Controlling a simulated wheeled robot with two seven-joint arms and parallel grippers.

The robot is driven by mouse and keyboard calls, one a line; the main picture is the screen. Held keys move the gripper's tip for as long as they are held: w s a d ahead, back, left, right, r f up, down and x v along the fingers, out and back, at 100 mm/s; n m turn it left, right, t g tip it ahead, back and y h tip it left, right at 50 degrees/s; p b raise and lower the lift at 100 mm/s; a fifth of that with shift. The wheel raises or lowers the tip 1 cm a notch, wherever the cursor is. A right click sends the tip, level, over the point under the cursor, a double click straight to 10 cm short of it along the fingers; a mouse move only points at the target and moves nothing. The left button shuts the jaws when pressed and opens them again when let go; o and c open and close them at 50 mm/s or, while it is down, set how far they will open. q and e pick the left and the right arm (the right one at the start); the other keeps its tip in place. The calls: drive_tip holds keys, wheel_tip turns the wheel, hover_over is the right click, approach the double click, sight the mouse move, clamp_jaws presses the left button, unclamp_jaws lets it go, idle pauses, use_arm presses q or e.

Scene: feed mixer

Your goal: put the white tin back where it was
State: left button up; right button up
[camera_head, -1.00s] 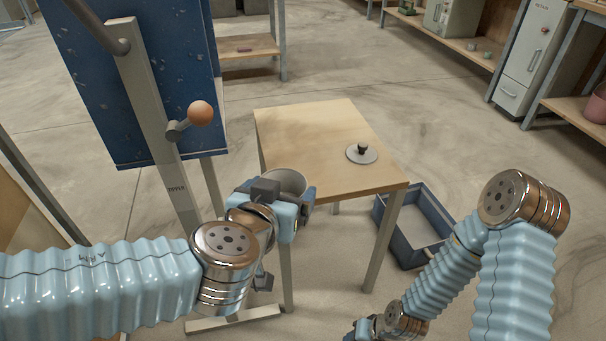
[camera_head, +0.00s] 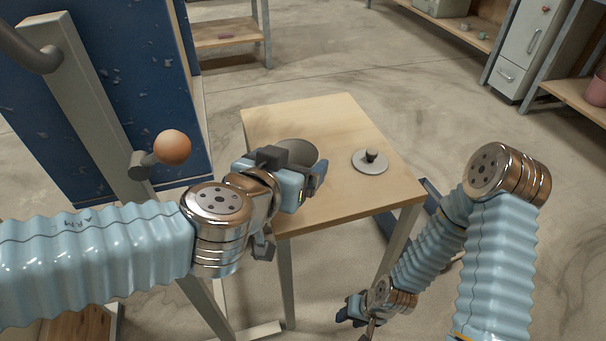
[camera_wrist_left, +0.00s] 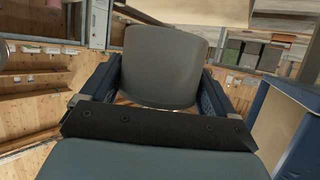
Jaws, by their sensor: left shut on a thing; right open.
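A grey-white tin (camera_head: 297,153) is held in my left gripper (camera_head: 304,178), over the left part of the small wooden table (camera_head: 335,112). Its open rim faces up in the head view, and the gripper hides most of its body. In the left wrist view the tin (camera_wrist_left: 164,65) sits between the two fingers. I cannot tell whether its base touches the tabletop. A round grey lid (camera_head: 370,163) with a dark knob lies on the table to the right of the tin. My right gripper (camera_head: 356,312) hangs low in front of the table, open and empty.
A blue machine (camera_head: 95,120) with an orange-knobbed lever (camera_head: 172,147) stands left of the table. Shelves and a cabinet (camera_head: 528,45) stand at the back right.

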use_arm(q)
drive_tip(key=w+f, duration=0.2)
drive_tip(key=w+d+f+b, duration=0.1)
drive_tip(key=w+f, duration=0.1)
drive_tip(key=w, duration=0.1)
drive_tip(key=w+f, duration=0.3)
drive_tip(key=shift+d+b, duration=0.35)
drive_tip(key=shift+d, duration=0.05)
drive_tip(key=f, duration=0.2)
drive_tip(key=shift+w+d+f+b, duration=0.1)
drive_tip(key=shift+w+f+b, duration=0.25)
drive_tip(key=shift+f+b, duration=0.05)
drive_tip(key=shift+f, duration=0.45)
drive_tip(key=shift+f+b, duration=0.2)
drive_tip(key=shift+b, duration=0.25)
drive_tip(key=o, duration=0.9)
drive_tip(key=shift+r, duration=0.1)
drive_tip(key=shift+c, duration=0.2)
